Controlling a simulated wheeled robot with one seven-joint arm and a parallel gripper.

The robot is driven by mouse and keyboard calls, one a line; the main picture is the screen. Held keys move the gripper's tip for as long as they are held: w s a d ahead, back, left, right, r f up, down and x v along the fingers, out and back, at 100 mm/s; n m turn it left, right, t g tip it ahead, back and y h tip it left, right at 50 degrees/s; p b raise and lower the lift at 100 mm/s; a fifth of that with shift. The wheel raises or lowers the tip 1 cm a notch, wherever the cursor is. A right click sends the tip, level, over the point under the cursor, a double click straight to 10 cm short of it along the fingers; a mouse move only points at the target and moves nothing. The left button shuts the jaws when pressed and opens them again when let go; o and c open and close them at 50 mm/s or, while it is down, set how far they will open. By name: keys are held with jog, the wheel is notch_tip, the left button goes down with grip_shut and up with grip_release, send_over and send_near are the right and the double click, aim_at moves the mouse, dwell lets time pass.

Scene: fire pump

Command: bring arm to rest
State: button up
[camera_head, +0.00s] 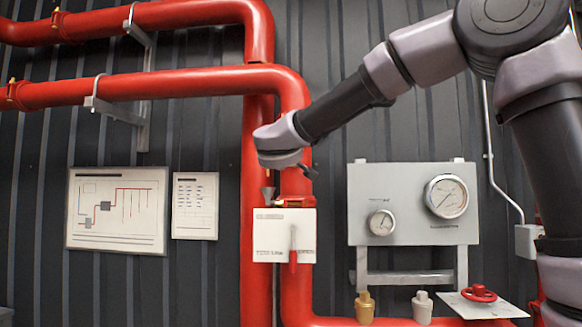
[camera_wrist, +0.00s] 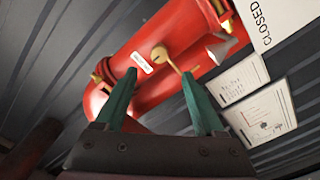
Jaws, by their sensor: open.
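My arm reaches in from the right in the head view and ends in front of the vertical red pipes. My gripper shows in the wrist view (camera_wrist: 158,82) as two green fingers standing apart with nothing held between them. Beyond the fingertips is a red pipe (camera_wrist: 180,35) with a small white label (camera_wrist: 142,63) and a brass round-headed part (camera_wrist: 160,53). I cannot tell how far the fingertips are from them. In the head view the wrist (camera_head: 282,140) hides part of the pipe, and the fingers are mostly hidden.
Below the wrist are a white plate (camera_head: 268,235) and a red-tipped lever (camera_head: 293,255). A gauge panel (camera_head: 410,235) stands right, above brass (camera_head: 364,307) and silver (camera_head: 422,307) fittings and a red handwheel (camera_head: 479,293). A diagram board (camera_head: 118,235) hangs left.

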jog(key=s+d+f+m+g+h, duration=0.1)
jog(key=s+d+f+m+g, duration=0.2)
jog(key=d, duration=0.6)
jog(key=s+d+f+m+g+h, duration=0.2)
jog(key=s+d+f+g, duration=0.15)
jog(key=d, duration=0.65)
jog(key=s+d+f+m+g+h, duration=0.1)
jog(key=s+d+f+m+g, duration=0.25)
jog(key=d, duration=0.55)
jog(key=s+d+f+m+y, duration=0.1)
jog(key=s+f+m+y, duration=0.1)
jog(key=s, duration=0.5)
jog(key=s+d+f+m+g+y, duration=0.1)
jog(key=s+f+m+y, duration=0.1)
jog(key=s+f+y, duration=0.2)
jog(key=shift+s+f+y, duration=0.3)
jog(key=shift+s+f, duration=1.3)
jog(key=shift+s, duration=0.7)
jog(key=shift+d, duration=0.1)
